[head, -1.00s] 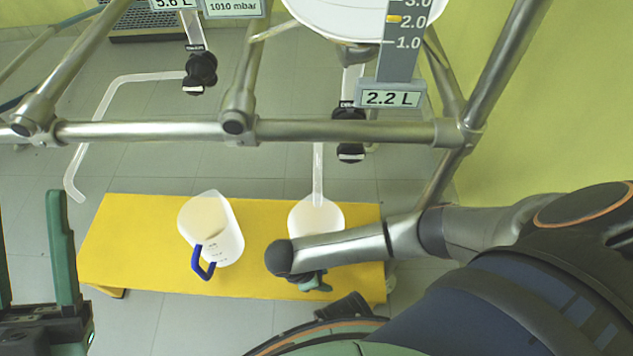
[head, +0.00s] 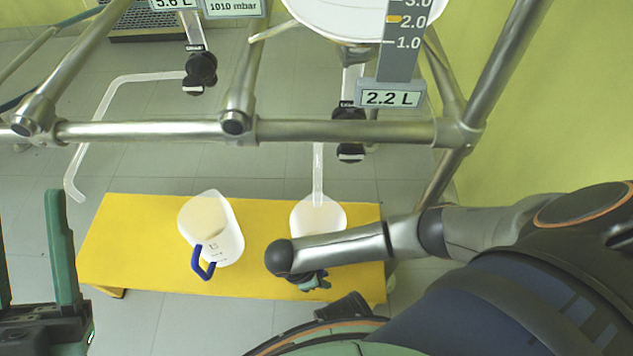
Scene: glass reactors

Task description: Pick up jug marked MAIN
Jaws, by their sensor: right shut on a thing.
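I cannot read the word MAIN on either. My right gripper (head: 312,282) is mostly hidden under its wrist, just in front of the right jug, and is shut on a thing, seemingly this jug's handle. My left gripper (head: 32,255) is open and empty at the lower left.
The yellow bench (head: 125,240) has bare room at its left end. Metal frame bars (head: 330,131) cross above and behind it. Black valves (head: 349,135) and a bent clear tube (head: 103,112) hang there. A 2.2 L display (head: 391,98) sits higher.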

